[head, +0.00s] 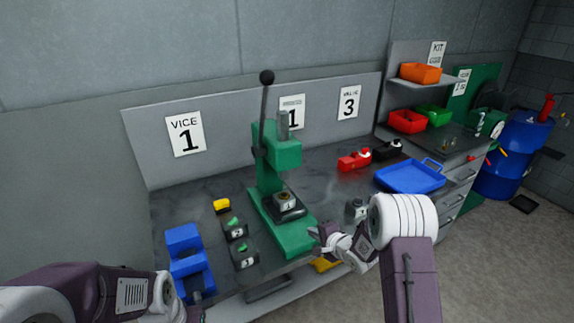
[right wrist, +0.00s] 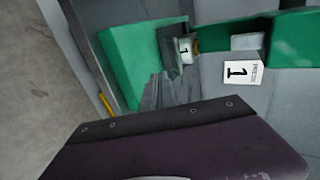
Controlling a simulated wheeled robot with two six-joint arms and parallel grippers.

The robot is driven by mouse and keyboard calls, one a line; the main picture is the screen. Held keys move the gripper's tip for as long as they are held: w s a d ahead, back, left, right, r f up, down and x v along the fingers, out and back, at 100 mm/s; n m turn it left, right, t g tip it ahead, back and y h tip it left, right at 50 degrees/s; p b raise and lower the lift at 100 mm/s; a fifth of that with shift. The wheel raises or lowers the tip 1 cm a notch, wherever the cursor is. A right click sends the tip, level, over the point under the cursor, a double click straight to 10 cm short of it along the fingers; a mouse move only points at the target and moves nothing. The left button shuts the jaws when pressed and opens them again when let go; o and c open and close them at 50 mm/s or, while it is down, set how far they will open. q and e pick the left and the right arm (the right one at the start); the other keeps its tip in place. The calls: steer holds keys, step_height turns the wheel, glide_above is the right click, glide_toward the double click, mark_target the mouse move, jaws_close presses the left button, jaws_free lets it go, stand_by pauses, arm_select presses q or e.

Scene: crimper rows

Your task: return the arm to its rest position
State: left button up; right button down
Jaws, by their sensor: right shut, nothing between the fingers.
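My right arm reaches in from the lower right of the head view. Its gripper (head: 314,236) is shut and empty, just off the front right of the green press base (head: 294,238). In the right wrist view the gripper fingers (right wrist: 157,90) show in front of the green press (right wrist: 128,55). My left arm (head: 130,296) lies low along the bottom left of the head view, by the front of the bench. Its fingers are too unclear there to tell their state.
The green press (head: 282,157), with a tall lever (head: 264,115), stands mid-bench. A blue stepped holder (head: 184,240) is at the left, with black blocks (head: 243,256) beside it. A grey part (head: 356,208) and a blue tray (head: 410,178) are to the right.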

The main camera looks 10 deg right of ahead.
steer(key=s+a+r+n+h, duration=0.2)
steer(key=s+r, duration=0.2)
steer(key=r, duration=0.8)
steer(key=s+d+f+n+g, duration=0.1)
steer(key=s+f+n+g, duration=0.2)
steer(key=s, duration=0.6)
steer(key=s+d+f+n+g+h, duration=0.1)
steer(key=s+f+n+g, duration=0.2)
steer(key=s+n, duration=0.2)
steer(key=s+f+n+g+h, duration=0.1)
steer(key=s+f+n+g, duration=0.2)
steer(key=s, duration=0.9)
steer(key=shift+s+d+f+n+g+b, duration=0.35)
steer(key=shift+d+f+n+g, duration=0.05)
steer(key=shift+f+g, duration=0.15)
steer(key=shift+w, duration=0.1)
